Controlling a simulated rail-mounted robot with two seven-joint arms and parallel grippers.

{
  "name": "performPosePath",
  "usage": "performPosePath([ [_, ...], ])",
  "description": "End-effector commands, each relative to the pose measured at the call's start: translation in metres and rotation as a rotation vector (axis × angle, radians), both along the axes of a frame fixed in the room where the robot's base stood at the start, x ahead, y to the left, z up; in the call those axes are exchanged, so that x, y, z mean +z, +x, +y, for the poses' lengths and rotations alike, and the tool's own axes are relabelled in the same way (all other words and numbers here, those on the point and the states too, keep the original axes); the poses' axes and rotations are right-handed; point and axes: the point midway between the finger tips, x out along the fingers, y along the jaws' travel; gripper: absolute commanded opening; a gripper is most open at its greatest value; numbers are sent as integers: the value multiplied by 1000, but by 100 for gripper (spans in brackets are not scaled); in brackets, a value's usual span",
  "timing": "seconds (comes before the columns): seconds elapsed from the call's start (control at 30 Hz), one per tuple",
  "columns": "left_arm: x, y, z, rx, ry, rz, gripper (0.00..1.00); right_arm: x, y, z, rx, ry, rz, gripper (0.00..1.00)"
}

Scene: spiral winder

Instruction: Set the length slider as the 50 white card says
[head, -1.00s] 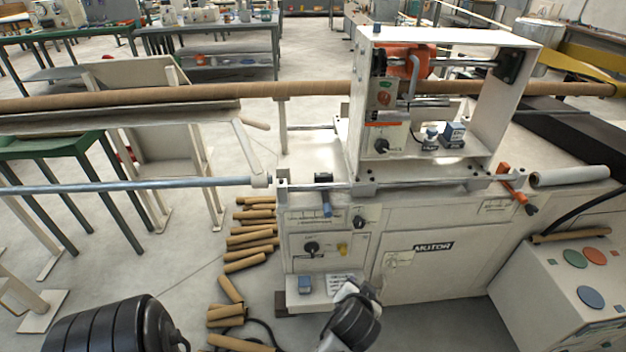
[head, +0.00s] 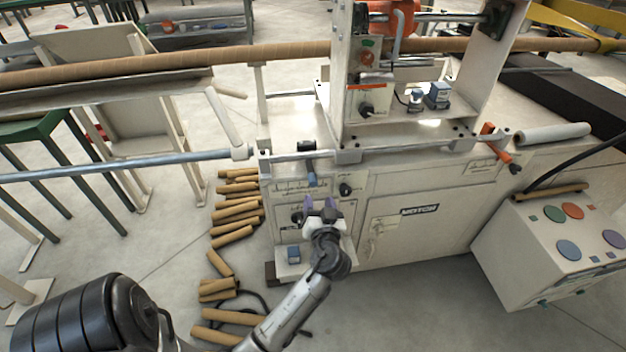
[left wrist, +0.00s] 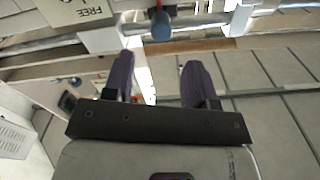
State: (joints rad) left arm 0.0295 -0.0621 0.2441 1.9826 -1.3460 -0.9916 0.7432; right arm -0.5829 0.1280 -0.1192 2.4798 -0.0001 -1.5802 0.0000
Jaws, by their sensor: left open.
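The length slider (head: 311,172) is a black block with a blue handle hanging down, on the metal rail (head: 285,157) along the machine's front edge. In the left wrist view its blue handle (left wrist: 160,26) shows just beyond and between my fingertips, apart from them. My left gripper (head: 320,203) is open and empty, below the slider in front of the control panel; its purple fingers also show in the left wrist view (left wrist: 158,72). A white card reading FREE (left wrist: 82,8) is cut off at the top of that view. I cannot make out a card with 50.
The control panel has black knobs (head: 346,189) and a blue block (head: 294,252) low on its ledge. Cardboard tubes (head: 232,222) lie on the floor to the left. A button console (head: 560,240) stands at the right. The floor in front is mostly clear.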

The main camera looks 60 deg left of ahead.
Motion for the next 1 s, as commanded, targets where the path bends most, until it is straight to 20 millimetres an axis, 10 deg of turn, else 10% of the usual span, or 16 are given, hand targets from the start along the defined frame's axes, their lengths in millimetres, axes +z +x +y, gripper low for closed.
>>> performPosePath([
  [0.5, 0, 29, 75, 2, 1, 2, 52, -12, 1, 3, -6, 11, -2, 43],
  [1.0, 0, 33, 86, 1, -1, 0, 52, -13, 1, 3, -4, 10, -4, 43],
])
